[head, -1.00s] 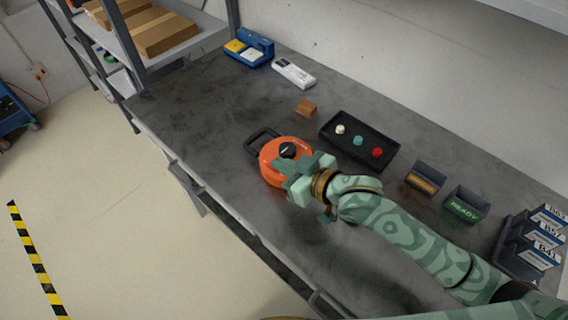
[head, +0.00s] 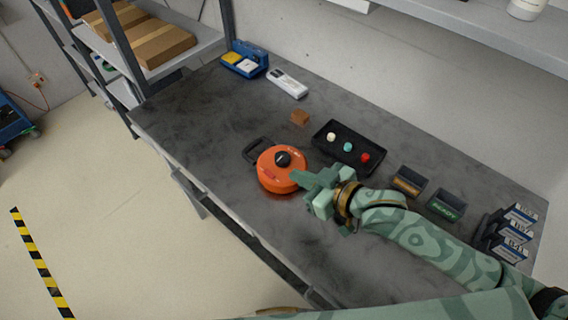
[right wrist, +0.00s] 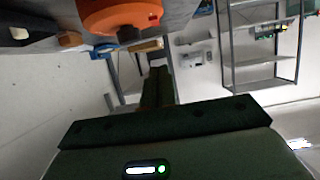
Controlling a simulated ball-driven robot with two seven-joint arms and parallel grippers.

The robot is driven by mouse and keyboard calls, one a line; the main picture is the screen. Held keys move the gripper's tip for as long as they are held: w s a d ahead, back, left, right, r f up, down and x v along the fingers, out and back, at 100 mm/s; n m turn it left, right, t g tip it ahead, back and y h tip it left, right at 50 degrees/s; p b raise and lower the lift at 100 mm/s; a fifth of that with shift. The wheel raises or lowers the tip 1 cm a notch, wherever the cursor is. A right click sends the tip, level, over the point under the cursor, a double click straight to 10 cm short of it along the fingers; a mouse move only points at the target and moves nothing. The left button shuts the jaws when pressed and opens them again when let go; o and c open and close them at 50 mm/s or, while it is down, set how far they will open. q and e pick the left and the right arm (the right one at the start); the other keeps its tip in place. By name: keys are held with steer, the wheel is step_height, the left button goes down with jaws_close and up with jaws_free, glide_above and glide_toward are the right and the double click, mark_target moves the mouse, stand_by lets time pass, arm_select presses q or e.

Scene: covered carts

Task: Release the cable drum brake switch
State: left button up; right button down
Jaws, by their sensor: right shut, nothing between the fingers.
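The orange cable drum (head: 277,180) lies flat on the grey workbench, with a black handle at its back left and a dark knob (head: 287,158) on top. My right gripper (head: 300,177) is shut and empty, its fingertips at the drum's right edge; whether they touch it I cannot tell. The drum (right wrist: 118,12) also shows at the top of the right wrist view, beyond the dark shut fingers (right wrist: 160,75). My left gripper is not in view.
A black tray (head: 329,144) with white, teal and red knobs sits behind the gripper. A brown block (head: 300,117), a white device (head: 287,83) and a blue holder (head: 262,62) lie farther back. Small bins (head: 409,181) and labelled holders (head: 513,233) stand at right.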

steer(key=shift+s+d+r, duration=0.2)
steer(key=shift+s+d, duration=1.2)
